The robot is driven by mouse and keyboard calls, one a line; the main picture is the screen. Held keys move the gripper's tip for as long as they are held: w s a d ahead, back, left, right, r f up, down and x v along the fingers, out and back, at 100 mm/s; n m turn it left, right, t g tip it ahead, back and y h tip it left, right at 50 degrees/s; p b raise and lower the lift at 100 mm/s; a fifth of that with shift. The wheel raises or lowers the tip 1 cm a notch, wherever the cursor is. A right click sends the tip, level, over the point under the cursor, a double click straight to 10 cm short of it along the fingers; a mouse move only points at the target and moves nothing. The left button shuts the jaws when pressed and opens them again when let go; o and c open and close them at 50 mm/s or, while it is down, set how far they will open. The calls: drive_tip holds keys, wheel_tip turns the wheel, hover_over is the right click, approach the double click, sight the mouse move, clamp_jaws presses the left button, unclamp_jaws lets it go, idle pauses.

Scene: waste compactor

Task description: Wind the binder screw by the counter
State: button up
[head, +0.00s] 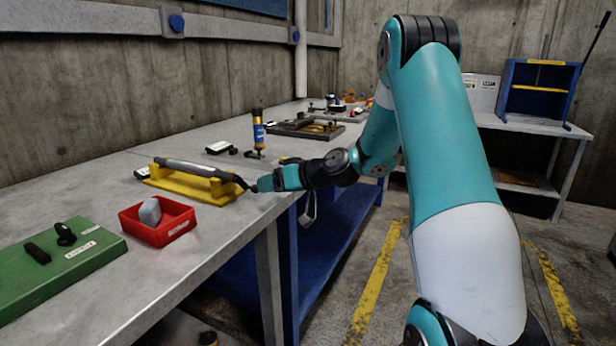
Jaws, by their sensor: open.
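A grey cylindrical bar (195,168), which looks like the binder screw, lies along a yellow cradle (190,186) on the grey bench. A dark piece at the bar's right end points toward my arm. My gripper (249,186) is at that right end, low over the bench's front edge. Its jaws are small and dark here; I cannot tell whether they touch the bar's end. A small dark unit with a pale face (142,173) sits at the cradle's left end, and another (221,147) lies behind it. I cannot tell which is the counter.
A red bin (157,228) with a grey block and a green board (62,262) with black parts stand nearer on the bench. A blue and yellow upright tool (258,131) and a dark fixture (306,128) stand behind. Open floor lies right of the bench.

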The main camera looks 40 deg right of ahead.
drive_tip(key=v, duration=1.4)
drive_tip(key=shift+r, duration=0.1)
